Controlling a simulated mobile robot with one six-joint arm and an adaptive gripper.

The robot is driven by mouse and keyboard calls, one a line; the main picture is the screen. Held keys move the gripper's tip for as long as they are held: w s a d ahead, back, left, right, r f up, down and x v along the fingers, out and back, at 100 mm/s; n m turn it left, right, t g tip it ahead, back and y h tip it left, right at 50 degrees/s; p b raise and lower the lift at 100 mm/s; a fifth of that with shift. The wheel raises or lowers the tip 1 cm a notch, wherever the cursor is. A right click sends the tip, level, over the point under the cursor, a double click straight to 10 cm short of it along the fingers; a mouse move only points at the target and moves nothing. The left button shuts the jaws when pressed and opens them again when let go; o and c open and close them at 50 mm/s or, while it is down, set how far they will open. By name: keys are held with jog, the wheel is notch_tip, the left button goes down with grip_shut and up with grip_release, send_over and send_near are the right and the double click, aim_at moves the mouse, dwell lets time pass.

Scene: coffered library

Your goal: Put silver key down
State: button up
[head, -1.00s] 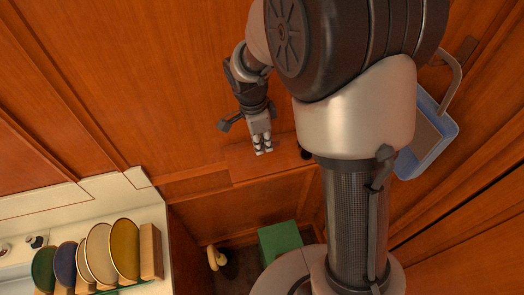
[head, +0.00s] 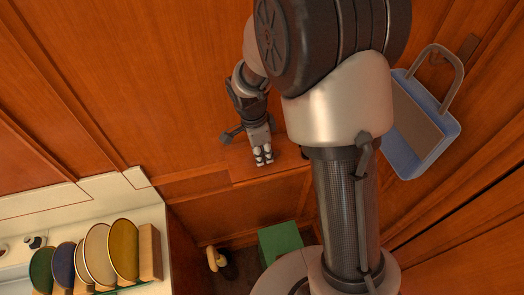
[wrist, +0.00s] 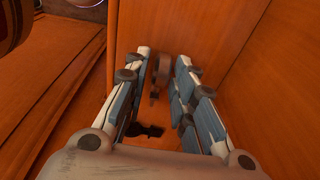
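My gripper (head: 262,156) hangs low over a reddish-brown wooden ledge in the head view. In the wrist view its two fingers (wrist: 166,68) stand apart with a clear gap between them. A small grey shape, seemingly the silver key (wrist: 162,75), shows in that gap, with orange wood visible on both sides of it. It looks blurred, and I cannot tell whether it rests on the wood. A dark flat shape lies lower between the fingers; I cannot tell whether it is a shadow. The key cannot be made out in the head view.
A blue basket with a handle (head: 444,157) is at the right. A green box (head: 280,240) and a small bottle-like thing (head: 217,259) sit below the ledge. Several coloured plates (head: 124,250) stand in a rack at the lower left. The wooden surface left of my gripper is clear.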

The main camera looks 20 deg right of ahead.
jog(key=shift+o, duration=0.6)
jog(key=shift+r+p, duration=0.3)
jog(key=shift+r, duration=0.05)
notch_tip(320, 180, up, 11)
jog(key=a, duration=0.2)
jog(key=s+d+r+n+t, duration=0.2)
jog(key=s+r+n, duration=0.6)
jog(key=s+r, duration=0.15)
jog(key=s+n+t+y, duration=0.1)
jog(key=s+n+t, duration=0.1)
jog(key=s+n, duration=0.8)
jog(key=shift+s+d+r+y+p, duration=0.3)
jog(key=shift+s+p, duration=0.05)
jog(key=shift+s, duration=0.8)
notch_tip(320, 180, down, 16)
jog(key=b, duration=1.6)
jog(key=shift+f, duration=0.15)
